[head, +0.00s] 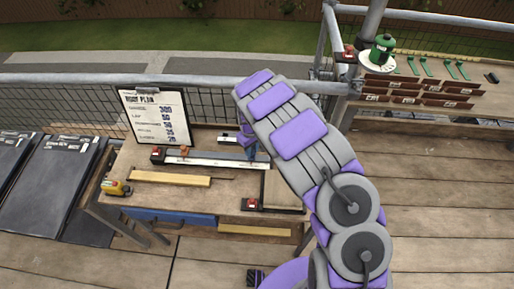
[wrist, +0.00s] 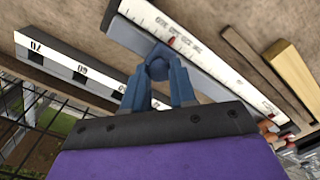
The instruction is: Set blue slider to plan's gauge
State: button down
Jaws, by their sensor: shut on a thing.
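The clipboard plan (head: 157,117) stands upright at the back left of the bench; its top line seems to read 300, the rest is small. A long white scale (head: 215,161) lies across the bench and also shows in the wrist view (wrist: 205,58), with small numbers and a red mark. My gripper (wrist: 158,72) is shut on the blue slider (wrist: 157,62), a rounded blue knob at the scale's edge. In the head view my gripper (head: 249,148) is over the right part of the scale, partly hidden by my arm. The slider's exact reading is not legible.
A second black-and-white rule (wrist: 82,70) lies beside the scale. A wooden strip (head: 168,178), a yellow tool (head: 115,188) and a red-and-black block (head: 252,204) are on the bench. Dark slabs (head: 50,180) lie left. A shelf with brown tiles (head: 405,88) stands right.

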aim_at(241, 156)
jog(key=a, duration=0.4)
jog(key=shift+a+p, duration=0.15)
jog(key=shift+p, duration=0.15)
jog(key=c, duration=1.3)
grip_release()
jog(key=shift+c, duration=0.2)
jog(key=o, duration=0.4)
jog(key=shift+a, duration=0.2)
jog(key=shift+o, duration=0.2)
jog(key=shift+w, duration=0.1)
jog(key=shift+d, duration=0.15)
